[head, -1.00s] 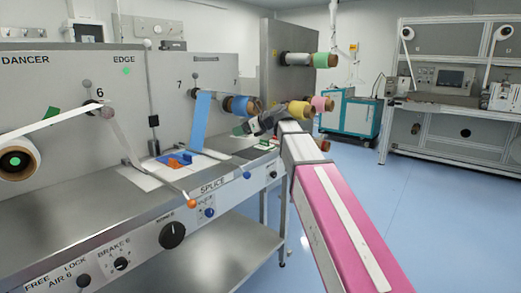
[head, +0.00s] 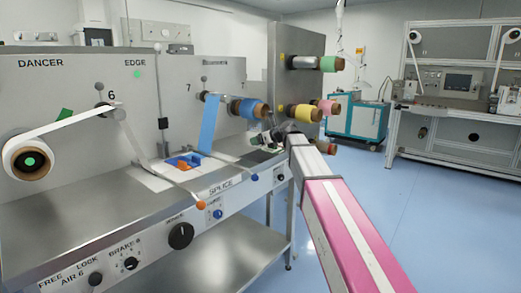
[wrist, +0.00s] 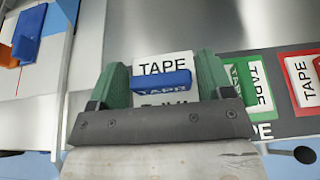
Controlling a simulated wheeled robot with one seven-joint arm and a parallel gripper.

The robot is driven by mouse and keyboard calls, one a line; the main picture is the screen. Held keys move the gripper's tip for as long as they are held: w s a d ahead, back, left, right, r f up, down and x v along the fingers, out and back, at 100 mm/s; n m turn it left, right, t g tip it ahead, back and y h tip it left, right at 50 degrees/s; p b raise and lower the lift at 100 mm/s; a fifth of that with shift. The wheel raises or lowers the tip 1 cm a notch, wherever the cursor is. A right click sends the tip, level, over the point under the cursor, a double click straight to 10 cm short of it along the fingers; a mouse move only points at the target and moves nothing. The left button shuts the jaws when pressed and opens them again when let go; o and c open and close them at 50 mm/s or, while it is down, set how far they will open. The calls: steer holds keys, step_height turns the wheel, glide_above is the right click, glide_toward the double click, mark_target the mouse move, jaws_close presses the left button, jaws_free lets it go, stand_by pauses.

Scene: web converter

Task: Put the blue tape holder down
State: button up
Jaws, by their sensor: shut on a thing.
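My gripper (wrist: 162,70) has green fingers shut on the blue tape holder (wrist: 160,80). The holder shows as a blue bar between the fingers, with a white face lettered TAPE behind it. The wrist view looks down on a metal deck and a dark mat (wrist: 290,124); whether the holder touches the surface below I cannot tell. In the head view my gripper (head: 275,135) is small, at the right end of the splice table, and the held holder cannot be made out there.
A green holder (wrist: 232,75) and a red holder (wrist: 291,82), both with TAPE labels, lie right of my gripper. A blue block (wrist: 30,35) sits at upper left. Tape rolls, one yellow (head: 305,113), stick out above the bench. Blue floor lies open at right.

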mark_target(261, 154)
steer(key=shift+w+d+f, duration=0.1)
steer(key=shift+w+f, duration=0.15)
steer(key=shift+f, duration=1.9)
steer(key=shift+f, duration=0.1)
steer(key=o, duration=0.9)
steer(key=shift+s+d, duration=0.1)
steer(key=v, duration=1.1)
steer(key=shift+s+d+r, duration=0.2)
steer(key=shift+r, duration=0.2)
